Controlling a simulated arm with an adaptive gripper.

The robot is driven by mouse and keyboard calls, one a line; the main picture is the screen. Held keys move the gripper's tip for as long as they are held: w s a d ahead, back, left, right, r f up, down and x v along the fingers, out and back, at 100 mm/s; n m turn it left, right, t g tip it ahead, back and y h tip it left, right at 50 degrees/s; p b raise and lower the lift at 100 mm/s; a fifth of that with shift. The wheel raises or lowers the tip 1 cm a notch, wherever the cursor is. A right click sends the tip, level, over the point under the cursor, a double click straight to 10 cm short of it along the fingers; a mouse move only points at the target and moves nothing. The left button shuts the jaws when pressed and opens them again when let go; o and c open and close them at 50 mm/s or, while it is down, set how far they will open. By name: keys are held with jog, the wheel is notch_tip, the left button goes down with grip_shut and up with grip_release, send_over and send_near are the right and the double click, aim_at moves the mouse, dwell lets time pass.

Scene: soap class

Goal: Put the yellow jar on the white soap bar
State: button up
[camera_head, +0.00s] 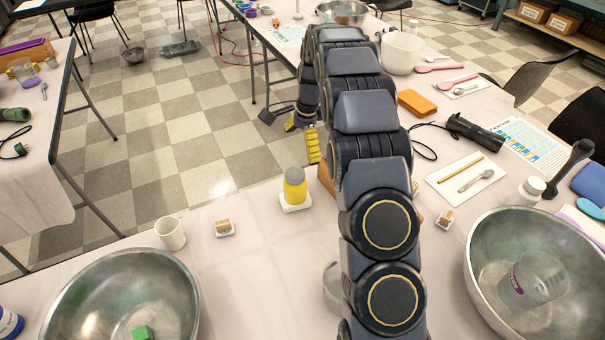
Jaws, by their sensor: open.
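The yellow jar (295,188) with a grey lid stands upright near the table's far edge. The white soap bar (296,207) lies flat directly under it, and the jar appears to rest on it. My gripper (301,135) is open beyond and above the jar, with its yellow finger pads apart and nothing seen between them. It is clear of the jar in the picture. My arm hides part of the gripper and the table to the right of the jar.
A white mug (170,233) and a small tan block on a white dish (224,228) stand left of the jar. Large metal bowls fill the front left (70,290) and right (480,265). A brown object (325,181) sits close right of the jar, partly behind my arm.

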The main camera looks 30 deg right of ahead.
jog(key=s+a+r+n+g, duration=0.1)
jog(key=s+a+r+n, duration=0.8)
jog(key=s+r, duration=0.4)
jog(key=s+a+n+h, duration=0.1)
jog(key=s+a+n, duration=0.2)
jog(key=s, duration=0.8)
jog(key=s+a+n, duration=0.3)
jog(key=s+n, duration=0.3)
jog(key=s, duration=0.6)
jog(key=shift+a+f+g+h, duration=0.2)
jog(key=shift+a+g+h, duration=0.1)
jog(key=shift+h, duration=0.1)
jog(key=shift+s, duration=0.15)
